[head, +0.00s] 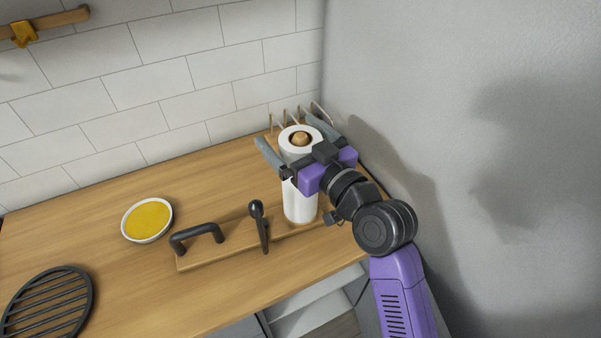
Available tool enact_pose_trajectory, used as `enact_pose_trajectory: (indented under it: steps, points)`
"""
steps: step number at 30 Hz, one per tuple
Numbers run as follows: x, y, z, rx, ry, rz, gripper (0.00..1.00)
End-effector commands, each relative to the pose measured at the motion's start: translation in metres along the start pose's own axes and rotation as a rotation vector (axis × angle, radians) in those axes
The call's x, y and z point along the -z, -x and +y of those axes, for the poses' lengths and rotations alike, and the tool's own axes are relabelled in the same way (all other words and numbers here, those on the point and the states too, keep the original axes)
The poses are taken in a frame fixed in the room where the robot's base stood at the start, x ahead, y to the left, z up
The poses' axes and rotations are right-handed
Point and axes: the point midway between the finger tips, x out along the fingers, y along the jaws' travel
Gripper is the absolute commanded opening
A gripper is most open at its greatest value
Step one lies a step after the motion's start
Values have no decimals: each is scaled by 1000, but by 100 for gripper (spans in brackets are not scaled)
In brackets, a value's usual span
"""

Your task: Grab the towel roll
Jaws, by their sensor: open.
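The towel roll (301,205) is a white upright cylinder with a wooden core at its top, standing near the right end of the wooden counter. My gripper (285,135) is open in front of it at its upper part, with one finger on the left side and the other on the right side of the roll's top in the picture. The gripper's purple body hides the middle of the roll. I cannot tell whether the fingers touch it.
A wooden board with a black handle (196,234) and a black upright tool (259,222) lies left of the roll. A white bowl of yellow contents (147,219) and a round black grate (47,303) are farther left. A wooden rack (274,126) stands behind; a grey wall (450,60) is right.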

Motion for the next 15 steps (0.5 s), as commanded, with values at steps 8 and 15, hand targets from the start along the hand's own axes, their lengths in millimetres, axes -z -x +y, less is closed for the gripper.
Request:
enact_pose_trajectory:
  steps: [8,15]
  points:
    - [0,-2,0,0,0,0,93]
    - [0,-2,0,0,0,1,46]
